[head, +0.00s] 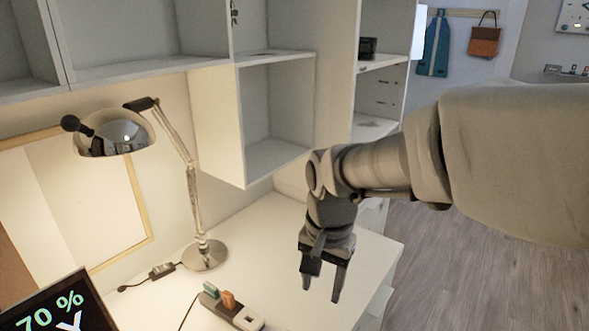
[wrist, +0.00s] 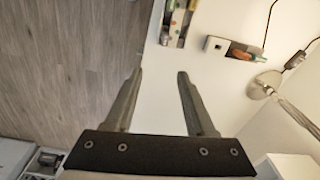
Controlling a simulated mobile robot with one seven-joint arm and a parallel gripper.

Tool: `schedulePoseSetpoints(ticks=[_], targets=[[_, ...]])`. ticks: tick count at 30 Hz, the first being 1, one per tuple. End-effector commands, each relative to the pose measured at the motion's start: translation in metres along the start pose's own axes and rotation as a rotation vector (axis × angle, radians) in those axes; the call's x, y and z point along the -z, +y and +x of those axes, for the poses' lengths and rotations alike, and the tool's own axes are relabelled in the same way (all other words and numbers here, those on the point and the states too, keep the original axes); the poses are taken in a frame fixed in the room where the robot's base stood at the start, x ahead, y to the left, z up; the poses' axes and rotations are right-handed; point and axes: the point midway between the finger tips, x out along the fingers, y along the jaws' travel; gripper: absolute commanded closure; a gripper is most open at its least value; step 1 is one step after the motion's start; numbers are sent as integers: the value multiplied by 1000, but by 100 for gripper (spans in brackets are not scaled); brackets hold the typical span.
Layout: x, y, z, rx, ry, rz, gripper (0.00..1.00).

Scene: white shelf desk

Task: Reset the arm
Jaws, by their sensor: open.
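My arm reaches in from the right in the head view. My gripper (head: 322,287) hangs above the right part of the white desk (head: 280,230), fingers pointing down. In the wrist view my gripper (wrist: 160,75) has its two fingers apart with nothing between them. The desk's white top (wrist: 210,85) lies below the fingers, and the left finger overlaps the desk edge and floor.
A chrome lamp (head: 205,255) stands on the desk at left. A power strip (head: 232,311) with plugs lies at the front; it also shows in the wrist view (wrist: 233,48). White shelves (head: 275,120) rise behind. Wooden floor (head: 440,270) is clear at right.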

Motion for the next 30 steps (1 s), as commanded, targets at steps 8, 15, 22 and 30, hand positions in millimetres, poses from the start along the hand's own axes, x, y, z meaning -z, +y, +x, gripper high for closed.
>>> schedulePoseSetpoints(ticks=[8, 15, 22, 30], targets=[[-13, 55, -95, 95, 160, -199, 45], [-34, 97, -146, 106, 318, -371, 45], [-46, 117, -165, 85, 410, -471, 45], [-49, 120, -165, 78, 423, -489, 45]])
